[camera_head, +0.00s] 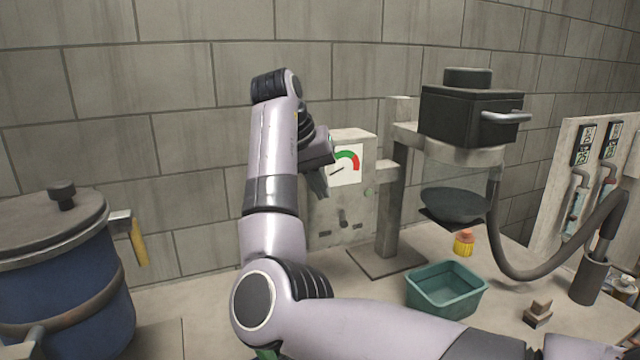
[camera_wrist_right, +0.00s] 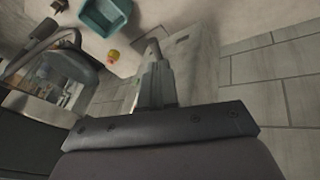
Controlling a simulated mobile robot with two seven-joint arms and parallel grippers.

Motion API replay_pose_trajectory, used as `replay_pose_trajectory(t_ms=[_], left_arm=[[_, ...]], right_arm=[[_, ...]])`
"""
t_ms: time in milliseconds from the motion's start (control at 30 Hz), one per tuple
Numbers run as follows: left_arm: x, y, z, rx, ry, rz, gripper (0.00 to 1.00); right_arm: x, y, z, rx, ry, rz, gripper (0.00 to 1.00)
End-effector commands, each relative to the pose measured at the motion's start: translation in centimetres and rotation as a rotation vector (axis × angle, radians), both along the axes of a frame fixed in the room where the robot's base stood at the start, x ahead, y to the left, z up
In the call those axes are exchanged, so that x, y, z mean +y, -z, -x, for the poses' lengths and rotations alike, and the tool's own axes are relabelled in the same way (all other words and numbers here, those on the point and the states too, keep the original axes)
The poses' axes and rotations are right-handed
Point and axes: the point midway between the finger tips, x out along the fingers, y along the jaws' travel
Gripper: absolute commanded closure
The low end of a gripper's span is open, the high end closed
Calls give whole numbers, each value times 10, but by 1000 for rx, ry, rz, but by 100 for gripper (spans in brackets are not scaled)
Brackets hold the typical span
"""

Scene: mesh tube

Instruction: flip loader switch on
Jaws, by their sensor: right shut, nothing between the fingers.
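The grey control box (camera_head: 330,205) stands against the wall, with a red and green dial gauge (camera_head: 346,163) on its upper front. A small dark switch lever (camera_head: 343,218) is low on its front, between two dark slots. The black-topped loader (camera_head: 470,115) is on the stand to the right. My right gripper (camera_head: 321,184) is shut and empty, pointing down in front of the box's left side, above the lever's height. In the right wrist view its closed fingers (camera_wrist_right: 154,78) point towards the box face (camera_wrist_right: 190,50). Contact with the lever cannot be told. My left gripper is out of view.
A teal bin (camera_head: 446,290) and a yellow-orange small item (camera_head: 463,243) are on the counter at right. A grey hose (camera_head: 545,270) curves beside them. A blue drum (camera_head: 65,285) stands at left. Some counter between drum and box is clear.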

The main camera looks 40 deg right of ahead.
Motion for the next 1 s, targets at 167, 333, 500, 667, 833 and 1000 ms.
replay_pose_trajectory(t_ms=[167, 333, 500, 667, 833, 1000], left_arm=[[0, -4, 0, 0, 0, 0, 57], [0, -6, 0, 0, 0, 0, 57], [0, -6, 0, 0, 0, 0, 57], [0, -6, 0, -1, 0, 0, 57], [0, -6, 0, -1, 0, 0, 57], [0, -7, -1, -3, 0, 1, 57]], right_arm=[[-16, 30, 0, 3, 1, 0, 100], [-27, 51, -1, 1, 1, 0, 100], [-32, 61, -1, 0, 1, 1, 100], [-33, 62, -1, 0, 1, 1, 100], [-33, 62, -1, 0, 1, 1, 100], [-34, 62, -2, 0, -2, 1, 100]])
